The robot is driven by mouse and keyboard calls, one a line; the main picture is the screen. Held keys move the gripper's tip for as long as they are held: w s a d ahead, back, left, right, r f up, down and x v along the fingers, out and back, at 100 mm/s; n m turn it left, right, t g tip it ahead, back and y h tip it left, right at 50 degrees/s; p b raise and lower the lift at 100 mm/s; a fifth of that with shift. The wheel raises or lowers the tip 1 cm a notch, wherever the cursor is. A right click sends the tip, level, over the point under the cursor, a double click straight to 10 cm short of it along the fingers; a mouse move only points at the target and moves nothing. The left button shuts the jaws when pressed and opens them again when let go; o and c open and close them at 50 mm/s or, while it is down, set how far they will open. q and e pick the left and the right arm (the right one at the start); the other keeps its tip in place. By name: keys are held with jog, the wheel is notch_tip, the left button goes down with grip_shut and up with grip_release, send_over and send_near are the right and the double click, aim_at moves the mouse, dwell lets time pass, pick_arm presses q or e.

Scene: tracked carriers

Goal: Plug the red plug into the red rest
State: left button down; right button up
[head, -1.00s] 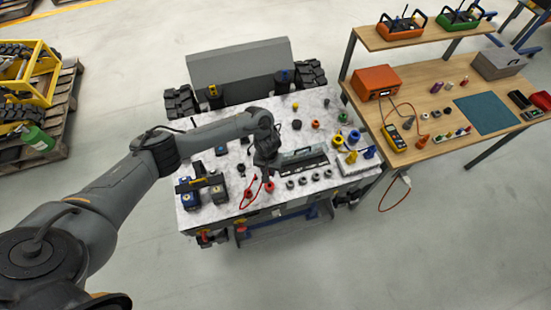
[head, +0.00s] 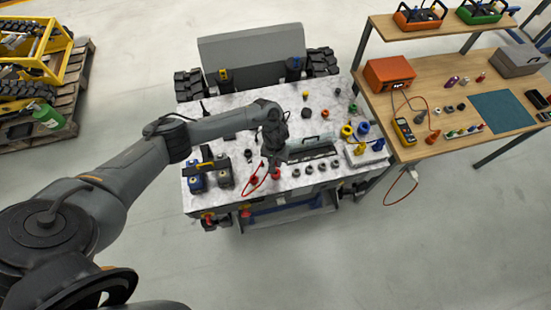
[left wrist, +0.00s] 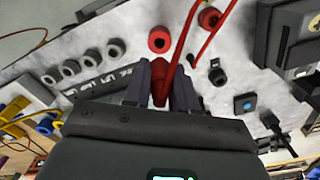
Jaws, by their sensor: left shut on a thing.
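My left gripper (head: 271,163) hangs over the front part of the marble-topped bench, pointing down. In the left wrist view its two fingers (left wrist: 160,85) are shut on the red plug (left wrist: 161,82), which has a red cable. Two red rings lie in front of the gripper: one (left wrist: 159,40) just past the plug, the other (left wrist: 209,18) farther right. They also show in the head view, the nearer ring (head: 276,174) and the other (head: 254,180). I cannot tell which is the red rest. The plug looks apart from both. My right gripper is not in view.
A row of grey rings (head: 309,170) lies right of the gripper, before a dark slotted tray (head: 313,153). Blue and dark blocks (head: 196,182) stand left. The red cable (head: 246,188) loops near the bench's front edge. A wooden workbench (head: 447,128) stands right.

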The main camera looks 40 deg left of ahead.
aim_at(276, 164)
pick_arm(q)
jog(key=shift+f+b, duration=0.75)
jog(key=shift+f, duration=0.9)
jog(key=shift+p, duration=0.4)
jog(key=shift+p, duration=0.3)
dwell(0.6)
jog(key=shift+p, duration=0.4)
dwell(0.3)
jog(key=shift+f+b, duration=0.4)
jog(key=shift+f, duration=0.25)
